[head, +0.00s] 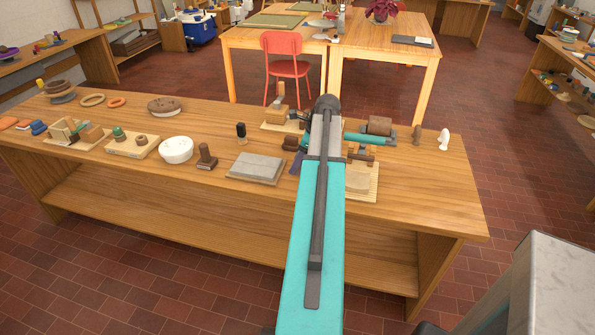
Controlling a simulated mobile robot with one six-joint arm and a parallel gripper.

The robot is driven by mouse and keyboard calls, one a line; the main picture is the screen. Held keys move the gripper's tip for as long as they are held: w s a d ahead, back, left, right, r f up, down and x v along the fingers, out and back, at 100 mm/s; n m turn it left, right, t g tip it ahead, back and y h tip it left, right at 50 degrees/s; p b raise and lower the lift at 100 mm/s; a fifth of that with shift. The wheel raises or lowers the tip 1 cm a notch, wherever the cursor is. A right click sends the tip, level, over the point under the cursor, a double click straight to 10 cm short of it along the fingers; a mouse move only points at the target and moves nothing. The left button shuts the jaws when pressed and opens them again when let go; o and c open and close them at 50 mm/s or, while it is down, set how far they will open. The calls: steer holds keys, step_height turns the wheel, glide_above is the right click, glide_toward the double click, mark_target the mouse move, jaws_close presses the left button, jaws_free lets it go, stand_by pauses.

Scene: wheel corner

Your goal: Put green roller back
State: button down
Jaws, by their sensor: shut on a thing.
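A green roller (369,138), teal in colour, lies level just right of my arm, and its left end is hidden behind the arm. A small wooden stand (361,154) with two brown posts is just in front of and below it. I cannot tell whether the roller touches the stand. My gripper is mostly hidden behind my own teal and grey arm, around the roller's left end. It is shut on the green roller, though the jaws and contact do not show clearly.
A brown roller (379,125) lies behind the green one. A board with a pale slab (360,180) lies in front of the stand. A grey slab (255,168), a white round pot (176,150) and a brown stamp (207,156) stand left. The workbench (440,200) is clear at front right.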

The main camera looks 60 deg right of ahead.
mark_target(298, 171)
steer(key=shift+f+p, duration=0.95)
steer(key=shift+f, duration=1.3)
steer(key=shift+f, duration=0.15)
steer(key=c, duration=0.8)
jaws_free()
steer(key=shift+c, duration=0.2)
steer(key=shift+f+b, duration=0.15)
steer(key=shift+b, duration=0.3)
steer(key=b+v, duration=0.3)
steer(key=v, duration=1.1)
steer(key=shift+s+a, duration=0.1)
steer(key=shift+s, duration=0.05)
